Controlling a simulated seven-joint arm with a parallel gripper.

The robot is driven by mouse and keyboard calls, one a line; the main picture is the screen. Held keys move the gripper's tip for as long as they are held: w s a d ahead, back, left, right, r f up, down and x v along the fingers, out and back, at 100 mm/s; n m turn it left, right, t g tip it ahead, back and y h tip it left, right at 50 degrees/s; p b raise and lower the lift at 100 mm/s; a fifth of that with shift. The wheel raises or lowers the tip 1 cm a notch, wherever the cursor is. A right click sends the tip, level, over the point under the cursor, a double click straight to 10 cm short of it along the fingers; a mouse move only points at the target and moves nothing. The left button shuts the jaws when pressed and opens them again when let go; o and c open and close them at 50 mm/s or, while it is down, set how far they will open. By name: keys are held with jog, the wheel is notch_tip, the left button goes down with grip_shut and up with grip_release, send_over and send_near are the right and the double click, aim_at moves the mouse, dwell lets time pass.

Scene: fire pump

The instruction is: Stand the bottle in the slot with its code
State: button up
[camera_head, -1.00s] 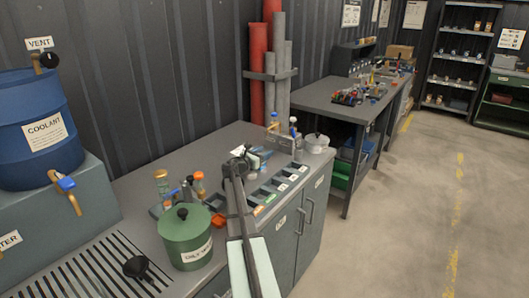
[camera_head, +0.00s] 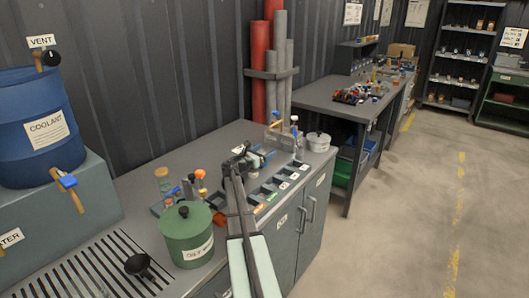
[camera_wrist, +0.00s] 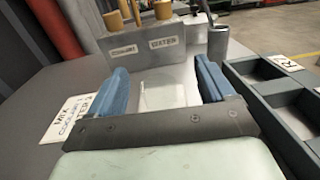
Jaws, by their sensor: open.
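My gripper (camera_wrist: 166,88) is open, low over the grey bench top, its two blue finger pads apart. A pale, see-through shape (camera_wrist: 163,96) shows between the pads; I cannot tell whether it is a clear bottle. In the head view my gripper (camera_head: 256,158) is beside the dark slot rack (camera_head: 262,205), at the rack's wall side. The rack has several compartments with small code labels. In the wrist view the rack (camera_wrist: 268,86) lies at the right, its near compartments empty.
A mix card (camera_wrist: 72,117) lies at left.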

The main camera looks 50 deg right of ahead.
jog(key=shift+w+a, duration=0.15)
jog(key=shift+a, duration=1.6)
jog(key=shift+w+a, duration=0.15)
jog(key=shift+a, duration=1.55)
